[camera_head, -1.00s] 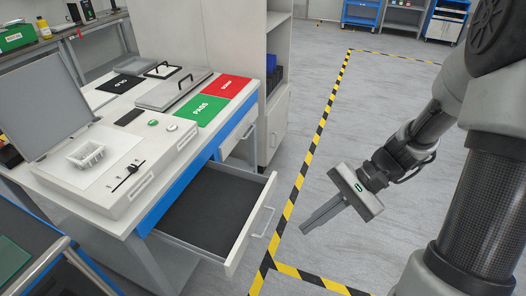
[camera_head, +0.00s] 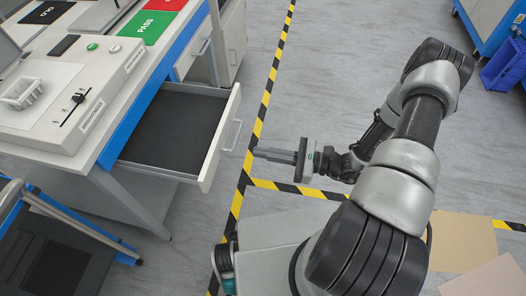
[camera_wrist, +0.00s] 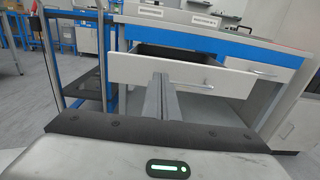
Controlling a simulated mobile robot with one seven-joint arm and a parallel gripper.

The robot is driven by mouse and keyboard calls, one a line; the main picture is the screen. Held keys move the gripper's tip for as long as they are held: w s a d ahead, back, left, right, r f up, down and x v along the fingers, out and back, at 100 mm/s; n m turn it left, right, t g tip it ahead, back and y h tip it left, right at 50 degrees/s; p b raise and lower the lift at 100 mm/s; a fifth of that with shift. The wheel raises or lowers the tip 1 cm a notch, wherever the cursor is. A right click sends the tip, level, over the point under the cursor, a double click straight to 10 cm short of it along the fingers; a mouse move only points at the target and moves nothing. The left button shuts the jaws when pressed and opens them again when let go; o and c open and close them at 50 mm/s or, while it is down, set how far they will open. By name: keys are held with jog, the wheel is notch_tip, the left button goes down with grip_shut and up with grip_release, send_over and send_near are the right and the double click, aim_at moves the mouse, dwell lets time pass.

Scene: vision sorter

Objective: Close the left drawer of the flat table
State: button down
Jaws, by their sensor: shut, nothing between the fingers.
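The left drawer (camera_head: 217,140) of the flat table (camera_head: 110,153) is pulled out, with a dark, empty inside and a white front with a bar handle (camera_head: 234,134). In the wrist view the drawer front (camera_wrist: 140,70) is ahead, with its handle (camera_wrist: 195,86) to the right of my fingers. My gripper (camera_head: 257,153) is shut and empty. It points left at the drawer front, with its tips a short way off the front, near the handle. In the wrist view the gripper (camera_wrist: 161,76) overlaps the drawer front; I cannot tell contact there.
A second, shut drawer (camera_head: 192,56) is farther along the table. A dark cart with blue edges (camera_head: 60,235) stands at the lower left. Yellow-black tape (camera_head: 262,110) marks the floor, which is clear right of the drawer. A blue crate (camera_head: 505,65) is at the upper right.

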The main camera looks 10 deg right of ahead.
aim_at(217, 145)
jog(key=b+x, duration=0.1)
jog(key=x, duration=0.9)
jog(key=shift+w+a, duration=0.1)
jog(key=shift+a, duration=0.25)
jog(key=x, duration=2.6)
jog(key=shift+a+f, duration=0.15)
jog(key=shift+a, duration=0.2)
jog(key=shift+w+a, duration=0.1)
jog(key=shift+w, duration=0.05)
